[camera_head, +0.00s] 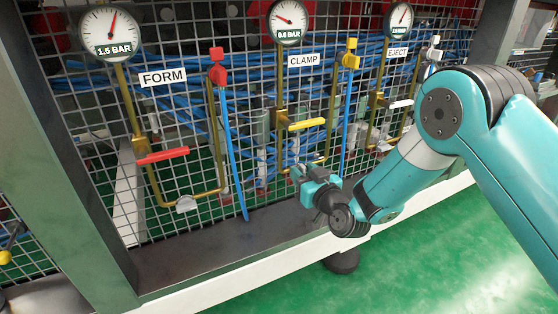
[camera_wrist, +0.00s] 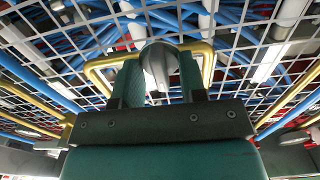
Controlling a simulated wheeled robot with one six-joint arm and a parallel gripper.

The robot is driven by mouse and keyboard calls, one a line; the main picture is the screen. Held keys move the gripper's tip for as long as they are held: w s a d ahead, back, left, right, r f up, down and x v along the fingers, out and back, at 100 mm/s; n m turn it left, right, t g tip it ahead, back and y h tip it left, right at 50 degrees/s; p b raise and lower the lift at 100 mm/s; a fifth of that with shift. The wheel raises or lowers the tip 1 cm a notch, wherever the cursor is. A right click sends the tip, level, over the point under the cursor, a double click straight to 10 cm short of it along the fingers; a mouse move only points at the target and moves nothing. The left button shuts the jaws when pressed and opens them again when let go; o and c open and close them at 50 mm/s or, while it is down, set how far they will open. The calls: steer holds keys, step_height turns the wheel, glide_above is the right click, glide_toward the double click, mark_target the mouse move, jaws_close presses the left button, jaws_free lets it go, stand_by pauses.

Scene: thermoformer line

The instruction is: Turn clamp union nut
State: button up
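The clamp line is the middle one, under the CLAMP label (camera_head: 303,60), with a gauge (camera_head: 287,22) and a yellow-handled valve (camera_head: 307,124). In the wrist view the grey union nut (camera_wrist: 157,66) sits at the bend of the brass pipe (camera_wrist: 97,66), between the two fingertips of my gripper (camera_wrist: 160,74). The fingers stand close on both sides of it; I cannot tell whether both touch it. In the head view my gripper (camera_head: 300,174) is at the lower end of the clamp pipe and hides the nut.
The form line on the left has a red-handled valve (camera_head: 162,156) and a similar grey nut (camera_head: 186,203). The eject line (camera_head: 397,52) stands to the right. A wire mesh panel (camera_head: 100,170) with blue hoses lies behind.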

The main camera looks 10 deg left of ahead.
steer(key=shift+w+a, duration=0.2)
steer(key=shift+w, duration=0.15)
steer(key=shift+a, duration=0.1)
jaws_close()
